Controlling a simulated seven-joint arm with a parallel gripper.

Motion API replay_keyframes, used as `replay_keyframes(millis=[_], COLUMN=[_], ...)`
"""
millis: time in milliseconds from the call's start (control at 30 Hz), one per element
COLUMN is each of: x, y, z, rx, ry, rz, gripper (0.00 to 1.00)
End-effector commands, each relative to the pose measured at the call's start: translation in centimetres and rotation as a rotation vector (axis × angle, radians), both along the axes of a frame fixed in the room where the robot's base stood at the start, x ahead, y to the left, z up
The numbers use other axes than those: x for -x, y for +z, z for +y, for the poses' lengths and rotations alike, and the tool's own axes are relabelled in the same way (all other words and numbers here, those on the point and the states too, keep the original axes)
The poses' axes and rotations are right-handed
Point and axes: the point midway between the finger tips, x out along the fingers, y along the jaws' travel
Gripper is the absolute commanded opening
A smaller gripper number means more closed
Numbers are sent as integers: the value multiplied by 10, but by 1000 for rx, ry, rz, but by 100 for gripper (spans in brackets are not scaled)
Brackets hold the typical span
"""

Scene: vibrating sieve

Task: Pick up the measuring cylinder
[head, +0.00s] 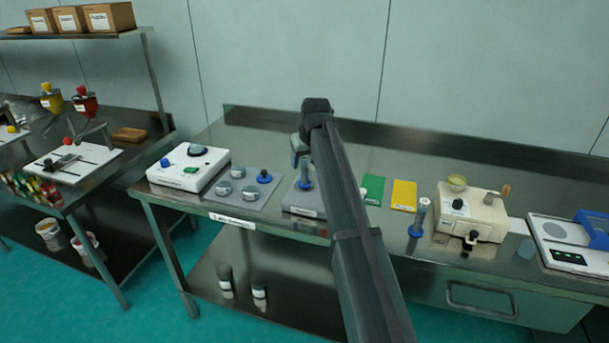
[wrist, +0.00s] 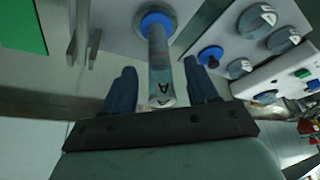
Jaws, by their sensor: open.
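A grey measuring cylinder with a blue base (head: 306,184) stands upright on a grey and white plate on the bench, partly hidden by my arm in the head view. In the wrist view the cylinder (wrist: 160,62) carries a letter A at its near end and lies between my fingers in the picture. My gripper (wrist: 160,88) is open, one finger on each side of it, with gaps showing. I cannot tell how deep the fingers reach around it. A similar blue-based cylinder (head: 419,214) stands farther right on the bench.
To the right are a green card (head: 373,189), a yellow card (head: 404,195) and a cream machine (head: 470,213). The back of the bench is clear.

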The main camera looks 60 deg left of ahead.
Motion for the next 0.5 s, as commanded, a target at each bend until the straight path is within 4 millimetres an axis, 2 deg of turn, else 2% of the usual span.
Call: replay_keyframes(millis=[133,367,500], x=[0,-1,-1], y=[-16,-17,-17], z=[6,7,7], rx=[1,0,0], ry=[0,0,0], rz=[0,0,0], gripper=[59,59,47])
